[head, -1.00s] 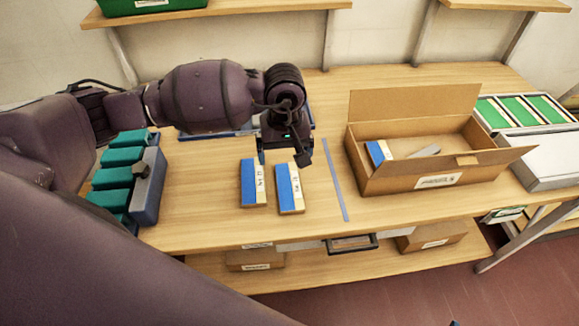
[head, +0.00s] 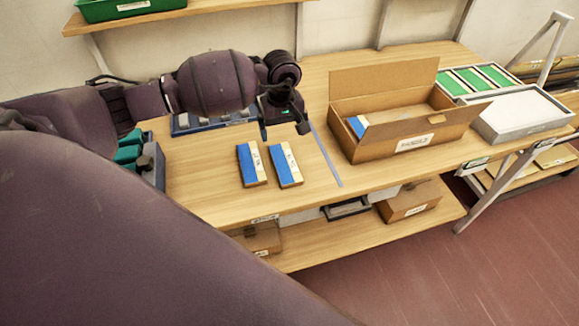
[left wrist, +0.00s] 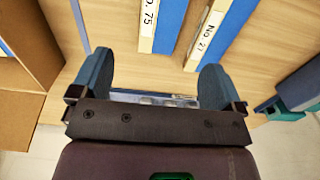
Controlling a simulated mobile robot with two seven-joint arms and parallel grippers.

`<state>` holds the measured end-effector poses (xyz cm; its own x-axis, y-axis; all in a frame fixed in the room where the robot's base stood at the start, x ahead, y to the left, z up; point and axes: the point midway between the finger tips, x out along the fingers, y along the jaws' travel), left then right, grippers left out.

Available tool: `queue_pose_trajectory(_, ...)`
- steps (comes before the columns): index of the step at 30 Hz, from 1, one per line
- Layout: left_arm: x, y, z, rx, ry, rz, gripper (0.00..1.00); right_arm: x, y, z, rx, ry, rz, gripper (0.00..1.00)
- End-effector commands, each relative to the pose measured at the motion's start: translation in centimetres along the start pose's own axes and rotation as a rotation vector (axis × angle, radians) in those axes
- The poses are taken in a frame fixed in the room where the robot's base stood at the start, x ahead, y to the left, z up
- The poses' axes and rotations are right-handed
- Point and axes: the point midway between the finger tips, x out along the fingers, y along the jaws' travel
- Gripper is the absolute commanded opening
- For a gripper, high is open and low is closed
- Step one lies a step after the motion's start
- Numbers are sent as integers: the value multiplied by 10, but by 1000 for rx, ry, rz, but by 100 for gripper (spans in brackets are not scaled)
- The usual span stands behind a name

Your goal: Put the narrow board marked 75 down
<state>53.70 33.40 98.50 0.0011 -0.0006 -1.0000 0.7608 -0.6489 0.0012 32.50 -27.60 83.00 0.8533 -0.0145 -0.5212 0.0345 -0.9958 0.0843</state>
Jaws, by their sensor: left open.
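Two narrow blue-and-cream boards lie flat on the wooden workbench (head: 215,197), side by side with a small gap. The board marked 75 (left wrist: 160,22) is nearer the cardboard box and is the right one in the head view (head: 286,165). My left gripper (head: 283,129) is open and empty, just behind the boards' far ends. Its two blue fingers (left wrist: 155,82) stand apart in the left wrist view with neither board between them. My right gripper is out of view.
An open cardboard box (head: 377,148) with a blue-ended board (head: 357,126) inside stands right of a thin grey strip (head: 326,154). Teal blocks (head: 130,146) sit at the left. A white tray (head: 522,114) is at the far right. The bench front is clear.

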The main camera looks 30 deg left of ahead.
Motion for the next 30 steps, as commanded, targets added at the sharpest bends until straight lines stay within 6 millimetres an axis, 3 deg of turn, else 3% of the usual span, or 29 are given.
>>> queue_pose_trajectory(9, 42, 0, 0, 0, -1, -1, 94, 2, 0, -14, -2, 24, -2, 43)
queue_pose_trajectory(16, 56, -1, -2, -1, -3, -2, 94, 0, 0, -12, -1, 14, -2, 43)
queue_pose_trajectory(24, 90, -2, -7, -1, -2, 0, 94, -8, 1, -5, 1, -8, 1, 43)
queue_pose_trajectory(30, 100, -2, -7, 1, 0, -1, 94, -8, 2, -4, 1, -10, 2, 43)
